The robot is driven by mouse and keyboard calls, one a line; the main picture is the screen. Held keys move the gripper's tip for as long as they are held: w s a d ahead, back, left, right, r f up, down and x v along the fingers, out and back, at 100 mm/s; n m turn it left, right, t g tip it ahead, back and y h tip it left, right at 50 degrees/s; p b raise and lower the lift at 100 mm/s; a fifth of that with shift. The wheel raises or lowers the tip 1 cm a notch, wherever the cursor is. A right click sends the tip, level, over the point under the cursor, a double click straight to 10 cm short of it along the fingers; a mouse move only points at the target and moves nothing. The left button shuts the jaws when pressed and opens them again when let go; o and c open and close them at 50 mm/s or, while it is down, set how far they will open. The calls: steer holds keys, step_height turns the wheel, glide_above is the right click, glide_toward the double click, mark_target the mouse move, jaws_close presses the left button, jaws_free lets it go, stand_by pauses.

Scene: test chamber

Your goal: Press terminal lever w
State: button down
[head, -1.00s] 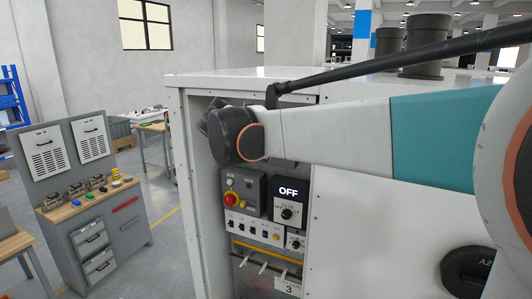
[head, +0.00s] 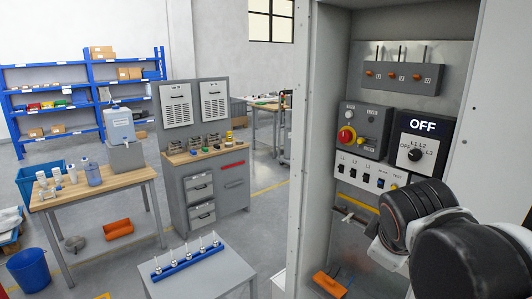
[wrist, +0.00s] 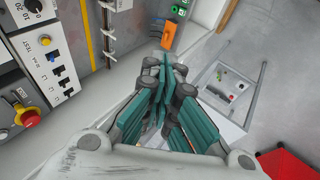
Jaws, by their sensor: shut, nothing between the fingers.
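A grey terminal block (head: 401,80) is on the cabinet's upper back wall in the head view. It carries three small orange levers, each with a small label too blurred to read surely. The rightmost lever (head: 416,78) may be w. The wrist view does not show these levers. My gripper (wrist: 167,72) has teal fingers, which are shut and empty. It points toward the cabinet's lower part and the floor. In the head view my dark wrist covers the lower right of the cabinet and my fingers are hidden.
Below the block are a panel with a red stop knob (head: 346,135) and a switch box reading OFF (head: 423,125). An orange item (head: 329,284) lies low in the cabinet. The cabinet's left side wall (head: 315,150) borders the opening. A small table (head: 205,275) stands left.

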steer(key=s+a+f+m+y+b, duration=0.1)
steer(key=s+f+m+b, duration=0.3)
steer(key=f, duration=0.5)
steer(key=s+a+f+m+y+b, duration=0.1)
steer(key=s+a+f+m+b, duration=0.3)
steer(key=f+b, duration=0.3)
step_height(320, 180, down, 4)
steer(key=shift+a+r+y, duration=0.15)
steer(key=shift+r+y, duration=0.05)
steer(key=shift+y, duration=0.2)
steer(key=shift+s, duration=0.1)
